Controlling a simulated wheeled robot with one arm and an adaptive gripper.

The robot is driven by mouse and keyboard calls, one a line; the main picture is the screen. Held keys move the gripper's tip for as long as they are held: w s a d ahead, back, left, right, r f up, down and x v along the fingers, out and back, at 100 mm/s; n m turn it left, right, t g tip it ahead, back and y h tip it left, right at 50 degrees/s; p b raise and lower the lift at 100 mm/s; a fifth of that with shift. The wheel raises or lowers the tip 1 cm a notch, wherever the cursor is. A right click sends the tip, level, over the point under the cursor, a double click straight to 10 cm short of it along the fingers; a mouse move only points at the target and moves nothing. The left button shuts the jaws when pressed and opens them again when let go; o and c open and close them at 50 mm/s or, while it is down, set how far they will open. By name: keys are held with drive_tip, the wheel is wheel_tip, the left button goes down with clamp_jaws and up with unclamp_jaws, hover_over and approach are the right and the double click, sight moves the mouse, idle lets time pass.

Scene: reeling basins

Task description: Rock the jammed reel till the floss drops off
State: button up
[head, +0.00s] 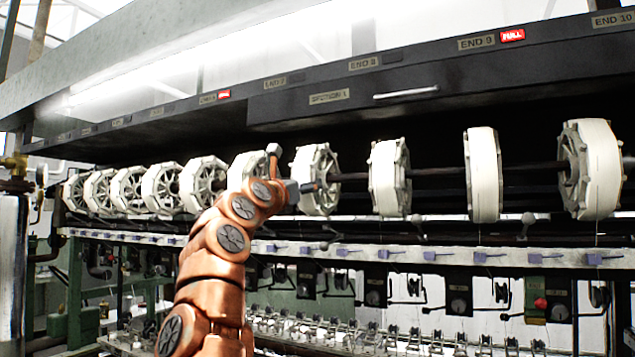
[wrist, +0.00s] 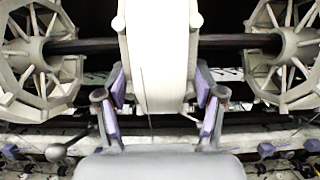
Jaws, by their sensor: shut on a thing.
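In the wrist view my gripper (wrist: 161,82) has its purple-padded fingers on either side of a reel (wrist: 160,45), shut on its rim. This reel is seen edge-on, with a broad band of white floss around it. A thin dark strand runs down the face of the band. In the head view my gripper (head: 303,188) is at the same reel (head: 320,165), near the middle of the row. My copper arm hides part of the reel to its left. Whether the floss is loose on the reel cannot be told.
A dark shaft (head: 440,171) runs through the row of white reels. Spoked reels stand close on the left (wrist: 35,60) and right (wrist: 290,50) in the wrist view. A dark labelled beam (head: 400,90) overhangs them, with a red lamp (head: 512,35) by END 9. A pale rail (head: 430,255) runs below.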

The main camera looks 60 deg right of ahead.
drive_tip(key=shift+f, duration=0.15)
drive_tip(key=o, duration=1.4)
drive_tip(key=shift+c, duration=0.2)
drive_tip(key=shift+a+f, duration=0.1)
drive_tip(key=shift+c, duration=0.2)
drive_tip(key=shift+a+f+b, duration=0.15)
drive_tip(key=shift+a+b, duration=0.05)
drive_tip(key=shift+b, duration=0.3)
drive_tip(key=b+v, duration=0.8)
drive_tip(key=v, duration=0.4)
drive_tip(key=shift+a+b, duration=0.25)
drive_tip(key=shift+b, duration=0.15)
